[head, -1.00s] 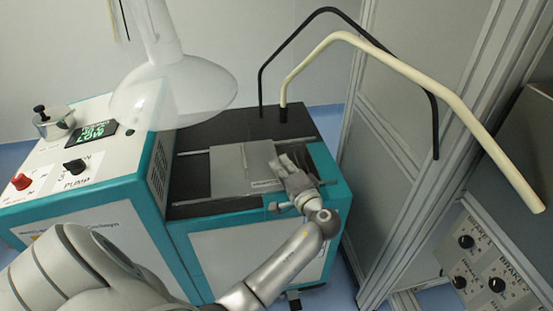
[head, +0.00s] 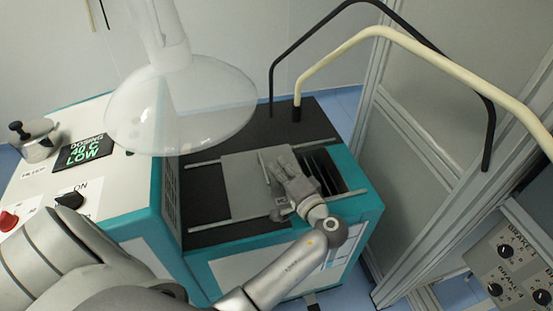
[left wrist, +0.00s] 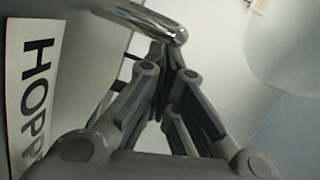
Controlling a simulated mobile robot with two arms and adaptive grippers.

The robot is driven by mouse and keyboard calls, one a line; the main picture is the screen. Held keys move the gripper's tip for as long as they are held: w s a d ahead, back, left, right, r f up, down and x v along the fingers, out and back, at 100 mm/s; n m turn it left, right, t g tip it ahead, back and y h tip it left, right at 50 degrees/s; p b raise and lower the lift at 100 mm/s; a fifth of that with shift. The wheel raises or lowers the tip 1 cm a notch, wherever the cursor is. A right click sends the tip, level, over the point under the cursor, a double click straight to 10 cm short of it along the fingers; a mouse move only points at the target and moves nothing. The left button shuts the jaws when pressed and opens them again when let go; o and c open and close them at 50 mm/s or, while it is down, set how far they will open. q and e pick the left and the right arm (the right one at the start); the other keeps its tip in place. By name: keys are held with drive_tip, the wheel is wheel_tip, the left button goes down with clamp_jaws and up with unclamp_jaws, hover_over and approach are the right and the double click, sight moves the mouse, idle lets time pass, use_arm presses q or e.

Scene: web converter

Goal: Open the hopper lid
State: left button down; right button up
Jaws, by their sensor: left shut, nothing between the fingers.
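The hopper lid (head: 243,185) is a flat grey plate lying between two rails on the black top of the teal machine. Dark slots of an opening (head: 325,172) show to the right of it. My left gripper (head: 276,166) is over the lid's right part, its arm coming up from the front. In the left wrist view its fingers (left wrist: 168,58) are shut and empty, close to a shiny metal handle (left wrist: 150,20). Whether they touch it I cannot tell. A label reading "HOPP" (left wrist: 38,85) lies beside the handle. The gripper hides part of the lid's right edge. My right gripper is not in view.
A clear dome on a post (head: 180,105) hangs over the left of the machine. A control box with a display (head: 85,150) stands at left. Black and cream bent tubes (head: 440,60) arch over the right side, beside a framed cabinet (head: 400,130).

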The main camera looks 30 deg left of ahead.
sight(250, 186)
use_arm(q)
drive_tip(key=shift+d, duration=0.2)
drive_tip(key=shift+s+a, duration=0.25)
drive_tip(key=shift+a, duration=0.1)
drive_tip(key=s+a+p, duration=0.1)
drive_tip(key=s+a, duration=0.1)
drive_tip(key=s+a+p, duration=0.1)
drive_tip(key=s+a, duration=0.1)
drive_tip(key=s, duration=0.1)
drive_tip(key=shift+s+a, duration=0.25)
drive_tip(key=shift+a, duration=0.05)
drive_tip(key=shift+s+a, duration=0.15)
